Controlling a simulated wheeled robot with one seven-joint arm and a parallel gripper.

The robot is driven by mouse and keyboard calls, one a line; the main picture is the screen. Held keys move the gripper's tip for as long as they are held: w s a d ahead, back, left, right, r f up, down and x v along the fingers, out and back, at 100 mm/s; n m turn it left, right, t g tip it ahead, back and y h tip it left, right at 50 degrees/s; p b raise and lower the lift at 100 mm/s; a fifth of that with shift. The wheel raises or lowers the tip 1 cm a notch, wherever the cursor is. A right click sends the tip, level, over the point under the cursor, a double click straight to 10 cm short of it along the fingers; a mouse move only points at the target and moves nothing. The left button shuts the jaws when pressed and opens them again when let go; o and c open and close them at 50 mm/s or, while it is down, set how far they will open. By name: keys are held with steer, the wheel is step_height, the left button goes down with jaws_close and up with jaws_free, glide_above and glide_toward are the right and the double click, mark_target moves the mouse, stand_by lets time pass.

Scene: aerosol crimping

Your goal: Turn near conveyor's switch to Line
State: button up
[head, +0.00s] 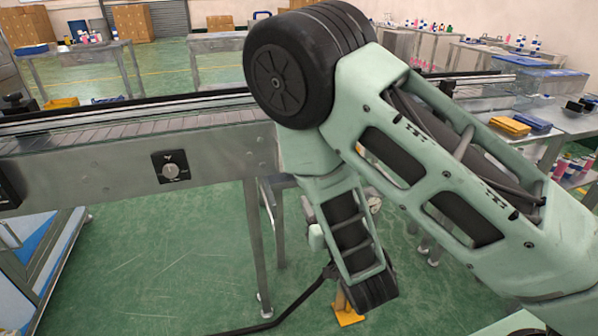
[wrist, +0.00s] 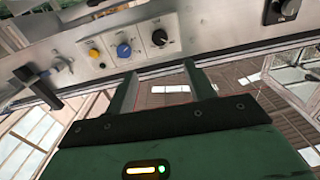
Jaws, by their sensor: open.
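The near conveyor (head: 120,145) runs across the left and middle of the head view. On its side is a black square plate with a round grey rotary switch (head: 170,170); its label is too small to read. In the wrist view, my gripper (wrist: 162,82) is open and empty, with its two green fingers apart. Beyond the fingertips is a metal panel with a yellow button (wrist: 94,53), a blue knob (wrist: 124,50) and a black knob (wrist: 159,37). A black square switch (wrist: 284,9) sits at the top right; I cannot tell whether it is the conveyor's switch. The fingers touch none of them.
A black box (head: 6,188) is on the conveyor at the left edge. A blue-topped cart (head: 40,250) stands below it. A black handle-like part (wrist: 42,88) juts out left of my gripper. Green floor (head: 150,260) under the conveyor is mostly open.

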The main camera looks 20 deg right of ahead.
steer(key=w+b, duration=0.7)
steer(key=w, duration=0.9)
steer(key=shift+w, duration=0.15)
steer(key=shift+c, duration=0.3)
steer(key=c, duration=0.9)
